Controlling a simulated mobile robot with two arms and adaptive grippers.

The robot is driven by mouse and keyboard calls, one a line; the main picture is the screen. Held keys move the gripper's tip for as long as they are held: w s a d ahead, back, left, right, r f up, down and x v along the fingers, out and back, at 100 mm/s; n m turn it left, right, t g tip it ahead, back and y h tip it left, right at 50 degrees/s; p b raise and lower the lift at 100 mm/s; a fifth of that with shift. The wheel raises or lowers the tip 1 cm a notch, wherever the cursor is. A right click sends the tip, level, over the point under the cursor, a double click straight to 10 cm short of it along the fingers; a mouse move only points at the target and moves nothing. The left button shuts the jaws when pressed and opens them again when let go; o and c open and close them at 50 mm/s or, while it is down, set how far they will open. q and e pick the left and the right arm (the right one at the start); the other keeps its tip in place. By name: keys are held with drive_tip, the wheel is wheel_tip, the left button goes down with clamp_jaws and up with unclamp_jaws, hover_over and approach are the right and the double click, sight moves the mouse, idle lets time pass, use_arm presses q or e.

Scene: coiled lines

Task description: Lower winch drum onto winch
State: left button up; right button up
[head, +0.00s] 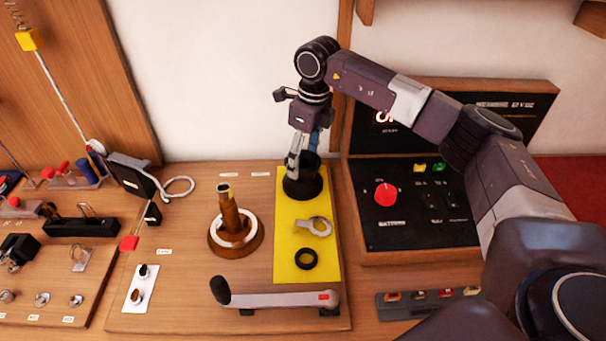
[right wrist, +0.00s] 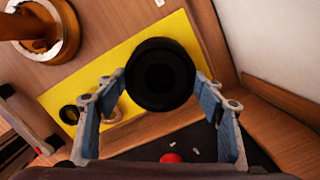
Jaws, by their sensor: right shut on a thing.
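The black winch drum (head: 303,184) is a hollow cylinder with a wider foot, upright at the far end of the yellow mat (head: 288,243). It also shows end-on in the right wrist view (right wrist: 160,75). My right gripper (head: 304,160) comes from above and is shut on the drum, one finger at each side. I cannot tell whether the drum's foot touches the mat. The winch (head: 229,211), a bronze-brown post on a round base with a pale ring, stands bare to the left of the mat. My left gripper is not in view.
A metal key-like part (head: 315,227) and a black ring (head: 306,259) lie on the mat. A winch handle (head: 275,299) lies along the board's front. A black panel with a red knob (head: 385,194) stands at right. A coiled white line (head: 178,187) is at the back left.

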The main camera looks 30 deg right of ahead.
drive_tip(key=shift+r, duration=0.4)
wheel_tip(320, 180, up, 2)
drive_tip(key=shift+r+p, duration=0.1)
drive_tip(key=shift+p, duration=0.75)
